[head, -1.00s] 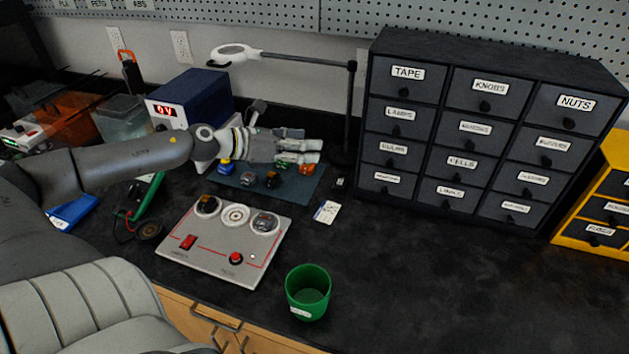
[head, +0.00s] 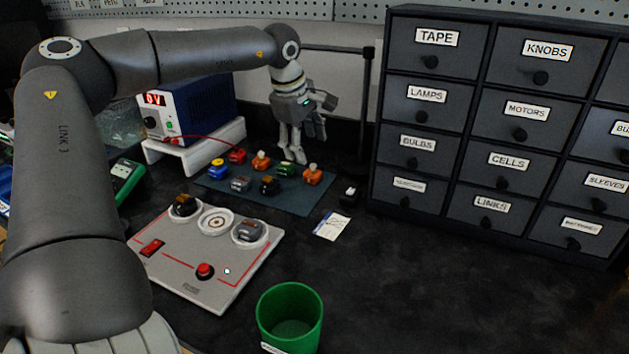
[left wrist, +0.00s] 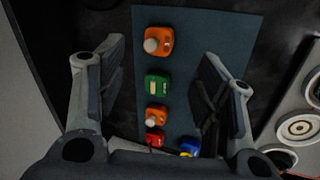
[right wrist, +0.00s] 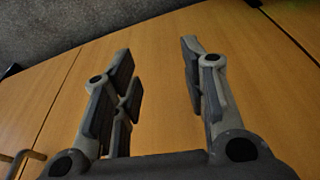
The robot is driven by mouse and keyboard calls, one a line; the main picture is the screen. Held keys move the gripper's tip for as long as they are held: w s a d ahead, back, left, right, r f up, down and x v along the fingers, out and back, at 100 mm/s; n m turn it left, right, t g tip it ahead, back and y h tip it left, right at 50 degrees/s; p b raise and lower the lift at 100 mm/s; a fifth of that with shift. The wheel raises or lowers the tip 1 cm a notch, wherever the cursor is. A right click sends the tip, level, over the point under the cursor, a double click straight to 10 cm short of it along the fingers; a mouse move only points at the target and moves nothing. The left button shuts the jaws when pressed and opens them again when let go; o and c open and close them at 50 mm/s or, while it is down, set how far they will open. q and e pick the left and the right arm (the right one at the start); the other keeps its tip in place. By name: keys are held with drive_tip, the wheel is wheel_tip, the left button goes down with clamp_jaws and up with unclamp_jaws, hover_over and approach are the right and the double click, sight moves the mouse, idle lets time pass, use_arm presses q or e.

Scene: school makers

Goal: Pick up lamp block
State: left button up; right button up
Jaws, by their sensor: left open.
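Two orange blocks with pale domes, which look like lamp blocks, lie on the blue-grey mat (head: 215,183). One orange block (head: 312,175) is at the mat's right side; the other orange block (head: 261,161) is further left, at the back. In the left wrist view they are the top orange block (left wrist: 158,41) and the lower orange block (left wrist: 157,117), with a green block (left wrist: 157,84) between. My left gripper (head: 293,158) points down above the mat, open and empty; its fingers (left wrist: 165,50) straddle the row. My right gripper (right wrist: 157,50) is open and empty before wooden panels.
Red, blue, grey and black blocks share the mat. A grey circuit board (head: 200,262) with round sockets lies in front, and a green cup (head: 290,318) stands nearer. A power supply (head: 190,108) is behind left; a drawer cabinet (head: 465,110) is right.

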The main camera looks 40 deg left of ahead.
sight(311, 171)
use_arm(q)
drive_tip(key=x, duration=0.3)
drive_tip(key=shift+w+f, duration=0.15)
drive_tip(key=shift+f, duration=0.2)
drive_tip(key=x, duration=0.3)
drive_tip(key=shift+a+f+b, duration=0.35)
drive_tip(key=shift+a+b, duration=0.05)
drive_tip(key=shift+w+f, duration=0.25)
drive_tip(key=shift+f, duration=0.25)
drive_tip(key=c, duration=1.1)
use_arm(e)
wheel_tip(311, 171, up, 3)
drive_tip(key=shift+w+r, duration=0.1)
drive_tip(key=shift+r, duration=0.1)
use_arm(q)
drive_tip(key=shift+r, duration=0.1)
